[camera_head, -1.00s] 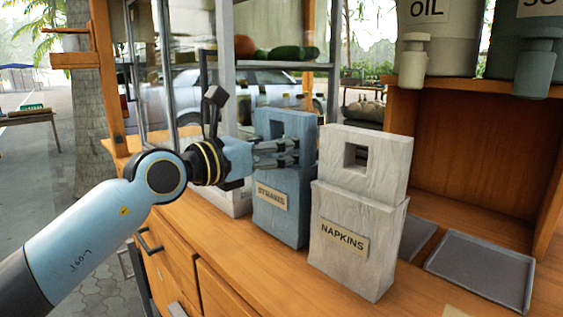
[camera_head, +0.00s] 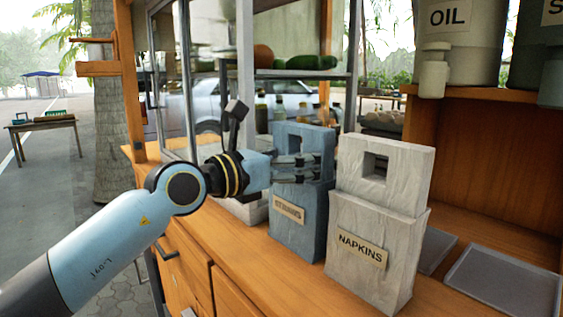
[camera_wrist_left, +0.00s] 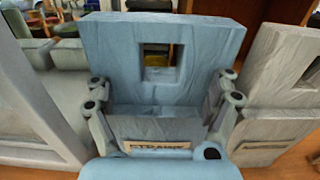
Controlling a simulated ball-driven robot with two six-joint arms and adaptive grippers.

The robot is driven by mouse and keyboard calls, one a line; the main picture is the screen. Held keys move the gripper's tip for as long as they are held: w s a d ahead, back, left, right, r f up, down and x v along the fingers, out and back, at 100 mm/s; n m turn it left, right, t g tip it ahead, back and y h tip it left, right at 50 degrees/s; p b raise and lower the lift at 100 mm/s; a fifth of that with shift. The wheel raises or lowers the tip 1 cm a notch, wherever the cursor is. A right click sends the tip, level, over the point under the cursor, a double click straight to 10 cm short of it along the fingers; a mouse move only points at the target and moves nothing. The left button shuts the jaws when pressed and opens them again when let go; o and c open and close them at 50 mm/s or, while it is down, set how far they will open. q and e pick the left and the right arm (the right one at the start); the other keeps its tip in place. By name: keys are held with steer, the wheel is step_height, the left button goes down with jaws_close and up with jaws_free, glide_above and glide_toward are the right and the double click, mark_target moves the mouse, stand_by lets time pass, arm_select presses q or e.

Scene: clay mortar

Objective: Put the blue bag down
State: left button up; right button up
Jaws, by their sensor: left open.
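The blue bag (camera_head: 300,222), labelled "STRAWS", stands upright on the wooden counter, with a square handle hole in its top panel. It also shows in the left wrist view (camera_wrist_left: 190,38). My left gripper (camera_head: 298,168) is at the upper part of the bag. In the left wrist view its open fingers (camera_wrist_left: 162,105) stand on either side of the bag, below the handle hole. Whether the fingers touch it, I cannot tell. My right gripper is not in view.
A white bag (camera_head: 372,235) labelled "NAPKINS" stands close to the right of the blue bag. Grey trays (camera_head: 505,283) lie further right. A shelf above holds an oil container (camera_head: 458,45). A glass case stands behind.

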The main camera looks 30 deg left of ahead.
arm_select(q)
steer(key=p+v, duration=0.6)
steer(key=v, duration=0.6)
steer(key=shift+p, duration=0.4)
